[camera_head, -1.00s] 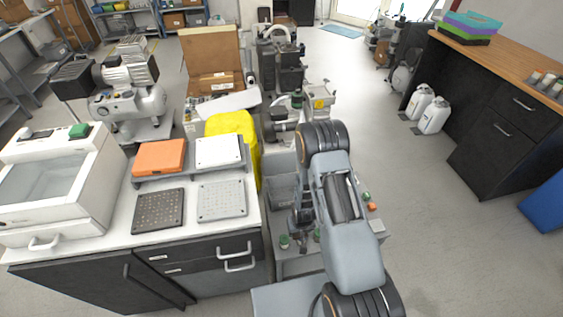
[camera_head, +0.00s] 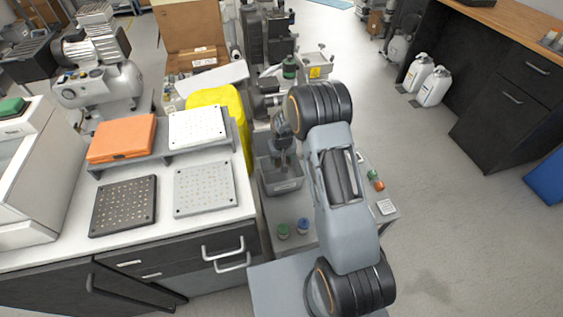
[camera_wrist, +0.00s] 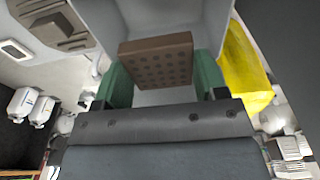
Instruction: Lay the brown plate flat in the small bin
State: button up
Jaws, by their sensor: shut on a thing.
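The brown plate (camera_wrist: 157,58), a small block dotted with holes, is between the green fingertips of my gripper (camera_wrist: 162,84) in the wrist view. My gripper is shut on it. Light grey walls of the small bin (camera_wrist: 155,14) show behind and around the plate. In the head view the small grey bin (camera_head: 283,187) stands on the low grey table, right of the white counter. My gripper (camera_head: 284,158) points down into or just above its opening there. I cannot tell if the plate touches the bin floor. The plate is not clearly visible in the head view.
A yellow container (camera_head: 218,98) stands close behind and left of the bin. A small white pad (camera_head: 386,207) lies to the right. The white counter (camera_head: 170,228) holds several perforated plates.

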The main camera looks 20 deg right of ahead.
jog(key=b, duration=0.8)
send_near(282, 179)
jog(key=f, duration=0.5)
jog(key=shift+s+a+f, duration=0.35)
jog(key=shift+a, duration=0.05)
jog(key=shift+f+b, duration=0.4)
jog(key=shift+b, duration=0.05)
jog(key=shift+s+f+b, duration=0.1)
jog(key=shift+f+b, duration=0.15)
jog(key=shift+b, duration=0.2)
dwell(1.1)
dwell(0.3)
jog(key=o, duration=1.1)
jog(key=shift+o, duration=0.3)
jog(key=shift+r+p, duration=2.2)
jog(key=shift+r, duration=1.35)
